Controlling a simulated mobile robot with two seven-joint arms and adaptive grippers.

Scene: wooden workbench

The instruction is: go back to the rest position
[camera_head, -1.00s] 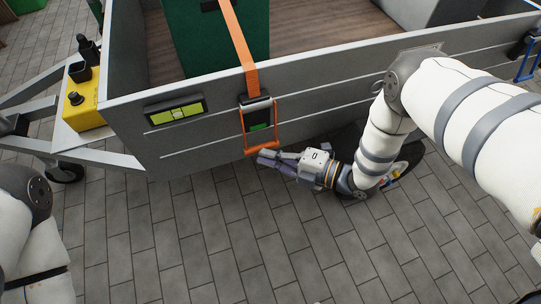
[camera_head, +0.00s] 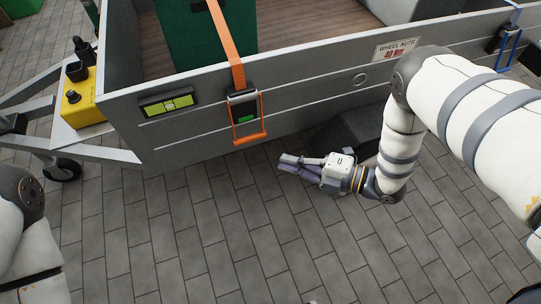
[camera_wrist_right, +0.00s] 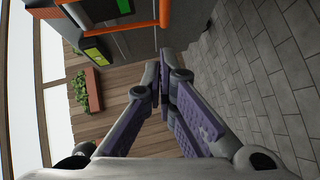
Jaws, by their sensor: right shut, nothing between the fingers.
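My right gripper (camera_head: 282,164) is shut and empty in the head view, low in front of the trailer's side wall, over the paving. Its fingers meet in the middle of the right wrist view (camera_wrist_right: 165,85). It is apart from the ratchet buckle (camera_head: 242,97) with the orange handle (camera_head: 250,140), which hangs on the wall to its upper left. The orange strap (camera_head: 226,45) runs up from the buckle over the wall. Part of my left arm shows at the left edge of the head view; the left gripper is out of frame.
The grey trailer wall (camera_head: 320,105) crosses the view. A yellow box (camera_head: 76,102) sits on the drawbar at left. A dark wheel guard (camera_head: 350,135) is behind my right wrist. The paving in front is clear.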

